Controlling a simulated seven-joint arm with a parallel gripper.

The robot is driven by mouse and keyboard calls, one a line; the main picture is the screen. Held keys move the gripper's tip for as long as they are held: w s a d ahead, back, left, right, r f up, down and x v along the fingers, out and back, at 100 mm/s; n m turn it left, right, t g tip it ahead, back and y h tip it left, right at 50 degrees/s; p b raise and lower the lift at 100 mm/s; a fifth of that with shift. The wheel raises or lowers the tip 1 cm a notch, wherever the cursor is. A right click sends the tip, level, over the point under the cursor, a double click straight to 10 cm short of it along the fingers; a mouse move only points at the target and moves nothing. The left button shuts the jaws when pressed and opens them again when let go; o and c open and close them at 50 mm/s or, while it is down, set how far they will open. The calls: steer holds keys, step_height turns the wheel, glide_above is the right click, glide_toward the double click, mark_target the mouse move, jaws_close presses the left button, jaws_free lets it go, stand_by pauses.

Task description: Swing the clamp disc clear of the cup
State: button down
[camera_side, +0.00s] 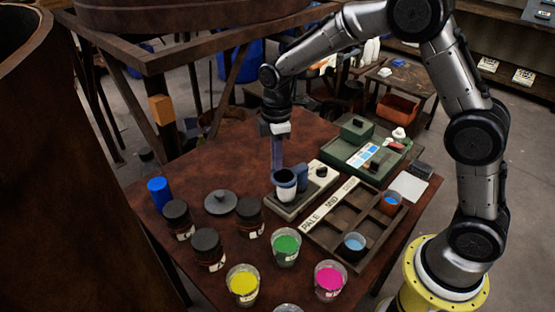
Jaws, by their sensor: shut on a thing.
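A small white cup (285,195) stands upright on the pale base of a bench device (301,202). A dark round face (285,177) shows at the cup's top; I cannot tell whether it is the clamp disc or the cup's dark inside. A blue-grey clamp part (301,177) stands just behind and to the right of the cup. My gripper (277,160) points down directly above the cup. It is shut on a slim blue-grey part of the clamp, whose lower end reaches close to the cup's rim. The exact contact is too small to make out.
Dark lidded jars (207,249) and a blue cylinder (159,194) stand left. Yellow (242,284), green (285,248) and magenta (329,280) cups stand in front. A divided wooden tray (335,239) and green case (365,156) lie right. Bare tabletop (215,165) lies behind-left.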

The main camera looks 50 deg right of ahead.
steer(key=w+d+m, duration=0.2)
steer(key=d+m, duration=0.6)
steer(key=m, duration=0.7)
steer(key=shift+d+r+m, duration=0.15)
steer(key=shift+d+m, duration=0.05)
steer(key=shift+m, duration=0.2)
stand_by(0.4)
steer(key=c, duration=0.9)
jaws_free()
step_height(320, 180, up, 14)
